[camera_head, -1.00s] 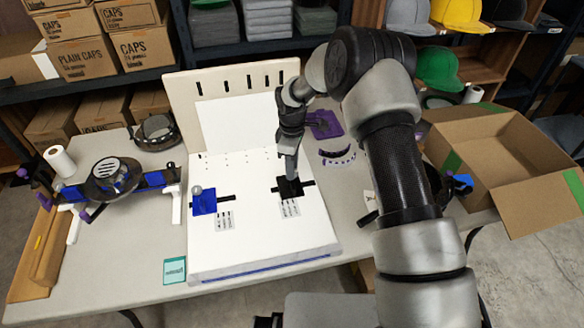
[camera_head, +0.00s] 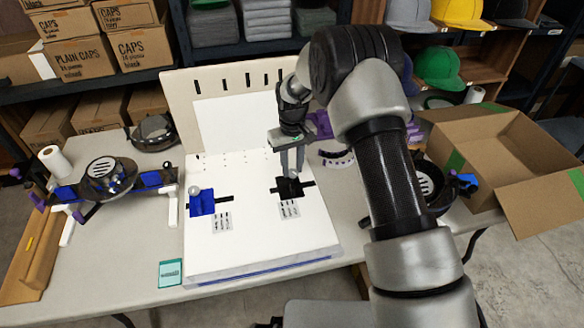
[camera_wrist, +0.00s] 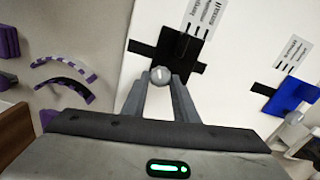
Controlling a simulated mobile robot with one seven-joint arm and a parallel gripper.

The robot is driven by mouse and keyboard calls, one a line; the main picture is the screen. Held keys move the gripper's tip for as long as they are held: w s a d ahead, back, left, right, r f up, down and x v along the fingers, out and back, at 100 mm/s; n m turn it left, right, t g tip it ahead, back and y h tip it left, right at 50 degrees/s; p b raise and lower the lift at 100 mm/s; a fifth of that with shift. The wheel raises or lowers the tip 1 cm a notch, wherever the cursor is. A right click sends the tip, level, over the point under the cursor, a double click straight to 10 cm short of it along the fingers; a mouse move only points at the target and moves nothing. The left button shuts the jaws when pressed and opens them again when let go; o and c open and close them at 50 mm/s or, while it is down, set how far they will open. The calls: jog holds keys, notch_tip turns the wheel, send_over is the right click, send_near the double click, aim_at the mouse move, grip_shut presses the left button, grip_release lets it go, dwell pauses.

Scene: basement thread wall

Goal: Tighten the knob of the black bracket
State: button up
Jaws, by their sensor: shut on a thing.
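The black bracket (camera_head: 289,188) lies at the right of the white board (camera_head: 262,225) on the table. In the wrist view the black bracket (camera_wrist: 174,46) is just beyond my fingertips. Its round grey knob (camera_wrist: 160,75) sits between the tips of my gripper (camera_wrist: 160,80). My gripper (camera_head: 291,170) points down over the bracket in the head view and is shut on the knob. The fingers partly hide the knob in the head view. I cannot tell how tight the knob is.
A blue bracket (camera_head: 202,202) with a grey knob (camera_head: 194,190) is on the board's left. A beige upright panel (camera_head: 174,100) stands behind. A cap-holding frame (camera_head: 110,175) is at left. An open cardboard box (camera_head: 500,155) is at right. Purple parts (camera_wrist: 75,88) lie beside the board.

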aim_at(293, 171)
jog(key=m, duration=0.4)
jog(key=shift+m, duration=0.3)
dwell(0.3)
jog(key=o, duration=0.8)
notch_tip(293, 171, up, 18)
jog(key=shift+f+p, duration=0.25)
jog(key=shift+p, duration=0.7)
jog(key=shift+d, duration=0.1)
